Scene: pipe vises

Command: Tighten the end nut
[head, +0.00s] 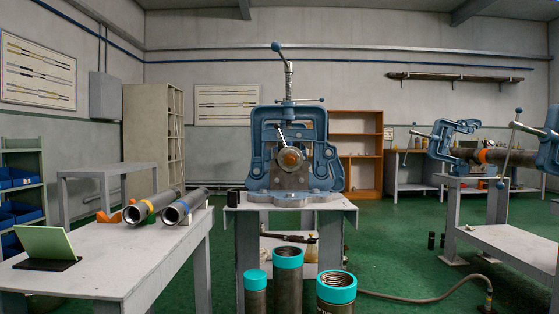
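A large blue pipe vise (258,150) stands on a metal bench (240,206) straight ahead of me. Its screw and T-handle (289,72) rise above the frame. In the vise's middle sits a round metal part (290,158) with a brownish centre, facing me. It may be the end nut, but it is too small here to be sure. A short metal lever (281,134) stands up beside it, tilted to the left. I cannot tell how tight anything is. My gripper does not show in this view.
Two pipes lie on the left table (110,258), beside a green panel (45,243). Several upright pipes with teal collars (288,256) stand before the vise bench. Another blue vise (448,140) stands at the right. A hose (420,299) crosses the green floor.

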